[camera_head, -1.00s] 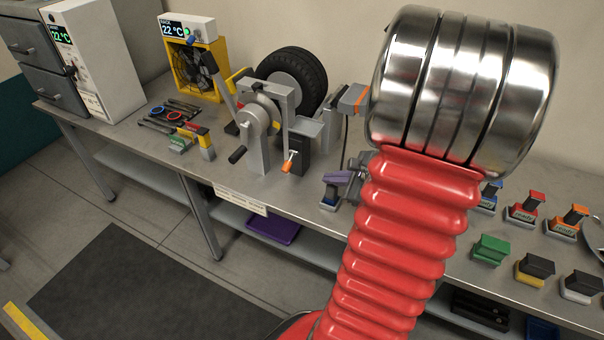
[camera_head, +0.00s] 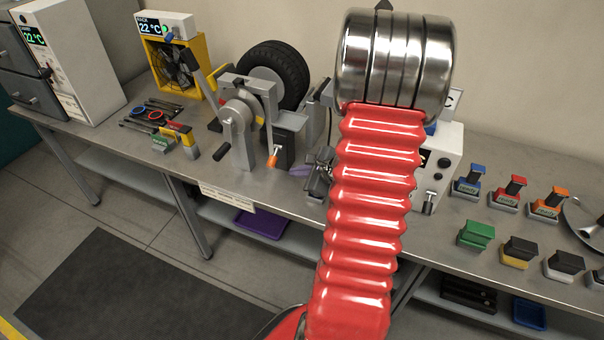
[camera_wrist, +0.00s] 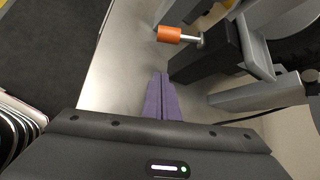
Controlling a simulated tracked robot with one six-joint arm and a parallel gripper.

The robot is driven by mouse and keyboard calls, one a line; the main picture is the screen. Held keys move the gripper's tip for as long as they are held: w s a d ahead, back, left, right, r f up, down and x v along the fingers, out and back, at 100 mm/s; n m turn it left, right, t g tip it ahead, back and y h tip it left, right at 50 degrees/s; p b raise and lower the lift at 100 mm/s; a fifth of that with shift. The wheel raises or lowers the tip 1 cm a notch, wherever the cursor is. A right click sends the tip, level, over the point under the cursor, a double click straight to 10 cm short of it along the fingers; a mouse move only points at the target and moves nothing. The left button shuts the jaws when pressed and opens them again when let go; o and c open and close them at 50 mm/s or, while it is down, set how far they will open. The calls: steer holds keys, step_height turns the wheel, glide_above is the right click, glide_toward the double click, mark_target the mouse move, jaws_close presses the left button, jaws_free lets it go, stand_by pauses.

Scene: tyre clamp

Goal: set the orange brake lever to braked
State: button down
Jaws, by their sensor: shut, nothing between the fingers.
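The orange brake lever (camera_head: 273,157) hangs on the front of a dark block on the tyre clamp (camera_head: 243,135). In the wrist view its orange handle (camera_wrist: 170,34) sits on a short metal rod and points left, above the fingertips in the picture. My gripper (camera_head: 296,170) is just right of the lever in the head view, with its purple fingers partly hidden behind the wrist. In the wrist view my gripper (camera_wrist: 158,76) has both fingers together with nothing between them. A clear gap shows between the fingertips and the handle.
The black tyre (camera_head: 277,72) stands behind the clamp. A crank handle (camera_head: 222,153) sticks out left of the lever. A white instrument box (camera_head: 440,165) stands right of my gripper. Several coloured blocks (camera_head: 476,234) are farther right. The bench front by the lever is clear.

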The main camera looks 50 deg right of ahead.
mark_target(274, 158)
steer(key=shift+w+a+r, duration=0.5)
steer(key=shift+w, duration=0.25)
steer(key=shift+w+a+r, duration=0.5)
steer(key=shift+w, duration=0.2)
steer(key=shift+a, duration=0.3)
steer(key=shift+d, duration=0.3)
steer(key=shift+r, duration=0.1)
steer(key=shift+r+m+y, duration=0.2)
steer(key=shift+m+y, duration=0.1)
steer(key=shift+y, duration=0.2)
steer(key=shift+r+m+g+y, duration=0.7)
steer(key=shift+r+y, duration=0.05)
steer(key=shift+y, duration=0.25)
